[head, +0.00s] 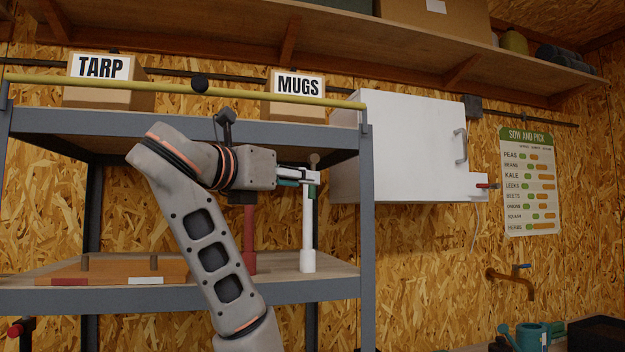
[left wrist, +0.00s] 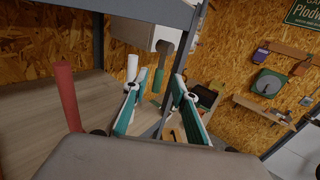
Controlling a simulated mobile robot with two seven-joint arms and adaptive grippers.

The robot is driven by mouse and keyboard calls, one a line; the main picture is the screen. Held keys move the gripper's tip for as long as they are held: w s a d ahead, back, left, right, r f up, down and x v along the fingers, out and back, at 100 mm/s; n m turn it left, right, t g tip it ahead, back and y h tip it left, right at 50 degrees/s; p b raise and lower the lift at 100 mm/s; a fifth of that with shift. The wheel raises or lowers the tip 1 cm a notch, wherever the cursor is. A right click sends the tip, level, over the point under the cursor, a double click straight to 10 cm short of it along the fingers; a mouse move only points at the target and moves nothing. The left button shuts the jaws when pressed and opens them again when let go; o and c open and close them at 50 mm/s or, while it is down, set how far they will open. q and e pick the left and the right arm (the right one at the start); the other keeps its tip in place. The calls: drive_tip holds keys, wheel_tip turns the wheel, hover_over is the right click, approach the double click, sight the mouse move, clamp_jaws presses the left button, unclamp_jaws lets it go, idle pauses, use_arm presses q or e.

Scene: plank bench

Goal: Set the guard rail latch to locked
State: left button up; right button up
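A yellow guard rail (head: 130,87) runs along the front of the upper shelf, its ends at the shelf's grey uprights. My left gripper (head: 312,178) is below the rail, near the right upright, pointing right. It also shows in the left wrist view (left wrist: 156,84), with its teal fingers apart and nothing clearly held between them. The rail and knob are not visible in the left wrist view. My right gripper is not in view.
A red post (head: 249,240) and a white post (head: 307,235) stand on the lower shelf close to my left arm. A wooden board (head: 110,268) lies left. Boxes TARP (head: 100,95) and MUGS (head: 293,107) sit behind the rail. A white cabinet (head: 400,150) hangs right.

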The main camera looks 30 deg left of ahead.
use_arm(q)
drive_tip(key=shift+w+p, duration=0.4)
drive_tip(key=shift+w, duration=1.95)
clamp_jaws()
